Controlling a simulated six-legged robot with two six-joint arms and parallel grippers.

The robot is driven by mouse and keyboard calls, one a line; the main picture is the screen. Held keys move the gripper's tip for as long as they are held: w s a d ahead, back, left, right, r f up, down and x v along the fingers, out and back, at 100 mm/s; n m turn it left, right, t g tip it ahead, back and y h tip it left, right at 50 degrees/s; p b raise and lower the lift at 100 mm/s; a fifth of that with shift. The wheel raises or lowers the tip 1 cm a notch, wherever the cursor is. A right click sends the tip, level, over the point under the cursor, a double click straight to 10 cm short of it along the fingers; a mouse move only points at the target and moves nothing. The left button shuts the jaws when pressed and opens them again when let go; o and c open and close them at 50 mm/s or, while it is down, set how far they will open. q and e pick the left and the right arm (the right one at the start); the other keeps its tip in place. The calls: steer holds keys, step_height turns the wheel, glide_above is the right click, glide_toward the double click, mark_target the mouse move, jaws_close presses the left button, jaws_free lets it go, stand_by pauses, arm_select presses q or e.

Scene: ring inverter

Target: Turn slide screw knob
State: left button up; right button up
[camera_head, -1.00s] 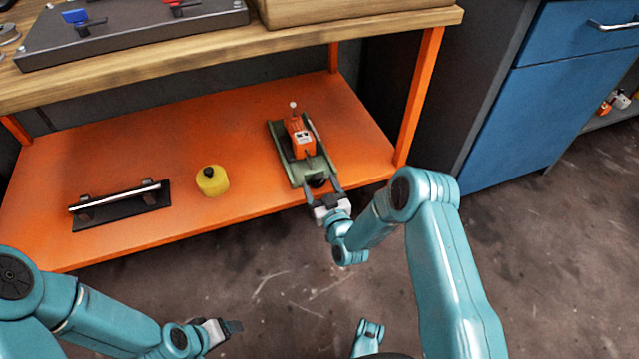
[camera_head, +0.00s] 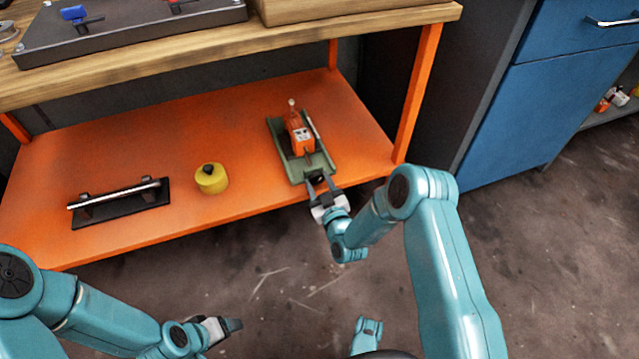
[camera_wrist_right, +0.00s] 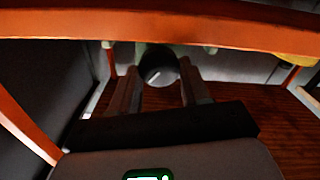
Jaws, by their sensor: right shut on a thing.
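The slide screw unit (camera_head: 318,160) is a green tray-like base on the orange shelf, with an orange block (camera_head: 300,135) on it that carries a small pale ball-topped post. Its black round knob sits at the front end, mostly hidden by my fingers in the head view. In the right wrist view the knob (camera_wrist_right: 158,68) shows as a dark disc with a light mark, between the two fingers. My right gripper (camera_head: 320,183) is shut on the knob. My left gripper (camera_head: 231,326) hangs low in front of the shelf, away from the unit; its jaw gap is unclear.
A yellow round object (camera_head: 211,180) and a black plate with a bar handle (camera_head: 120,203) lie on the orange shelf (camera_head: 250,150) to the left. An orange table leg (camera_head: 417,95) stands right of the unit. The wooden tabletop (camera_head: 200,50) overhangs the shelf.

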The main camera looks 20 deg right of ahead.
steer(key=n, duration=0.5)
steer(key=shift+a+n, duration=0.1)
steer(key=shift+n, duration=0.3)
steer(key=shift+n, duration=0.3)
steer(key=o, duration=1.1)
steer(key=shift+c, duration=0.2)
steer(key=shift+f, duration=0.1)
